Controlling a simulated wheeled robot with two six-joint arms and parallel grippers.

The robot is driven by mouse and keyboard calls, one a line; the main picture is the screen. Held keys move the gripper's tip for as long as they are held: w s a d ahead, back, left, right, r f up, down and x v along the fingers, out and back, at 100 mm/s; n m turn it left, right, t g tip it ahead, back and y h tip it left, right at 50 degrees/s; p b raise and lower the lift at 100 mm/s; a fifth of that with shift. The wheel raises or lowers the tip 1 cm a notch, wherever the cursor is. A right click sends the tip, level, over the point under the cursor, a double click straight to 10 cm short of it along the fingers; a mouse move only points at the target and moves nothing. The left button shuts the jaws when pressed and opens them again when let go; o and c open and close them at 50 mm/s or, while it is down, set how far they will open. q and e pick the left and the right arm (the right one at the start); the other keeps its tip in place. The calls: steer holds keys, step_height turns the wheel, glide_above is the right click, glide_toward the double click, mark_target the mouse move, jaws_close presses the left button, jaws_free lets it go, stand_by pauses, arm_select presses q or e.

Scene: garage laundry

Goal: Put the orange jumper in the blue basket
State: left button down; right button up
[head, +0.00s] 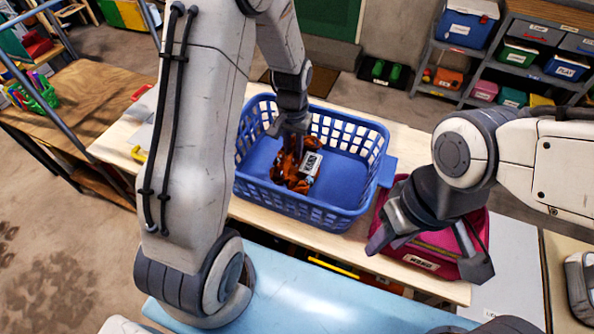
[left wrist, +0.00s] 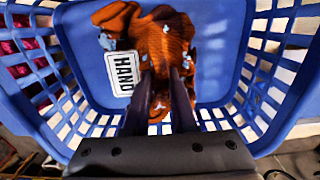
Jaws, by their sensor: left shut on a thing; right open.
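The orange jumper (head: 290,171) is a crumpled rust-orange garment with a white label reading "HAND". It is inside the blue basket (head: 333,215), near its left side. My left gripper (head: 294,146) reaches down into the basket and is shut on the jumper. In the left wrist view my left gripper's fingers (left wrist: 160,80) close on the jumper (left wrist: 165,40), with the blue basket's lattice walls (left wrist: 75,115) around it. Whether the jumper touches the basket floor is hard to tell. My right gripper (head: 430,262) is open and empty over the pink bin.
The pink bin (head: 473,268) stands on the wooden table (head: 125,140), right of the basket. A light blue surface (head: 300,295) lies in front. Shelves with storage boxes (head: 520,55) stand at the back right. A side table (head: 70,110) with a green basket is at left.

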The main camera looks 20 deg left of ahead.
mark_target(294, 167)
arm_select(q)
step_height(294, 167, down, 7)
steer(key=shift+r+p, duration=0.2)
steer(key=shift+p, duration=0.5)
steer(key=shift+f, duration=0.3)
steer(key=shift+f, duration=0.15)
steer(key=c, duration=0.7)
jaws_free()
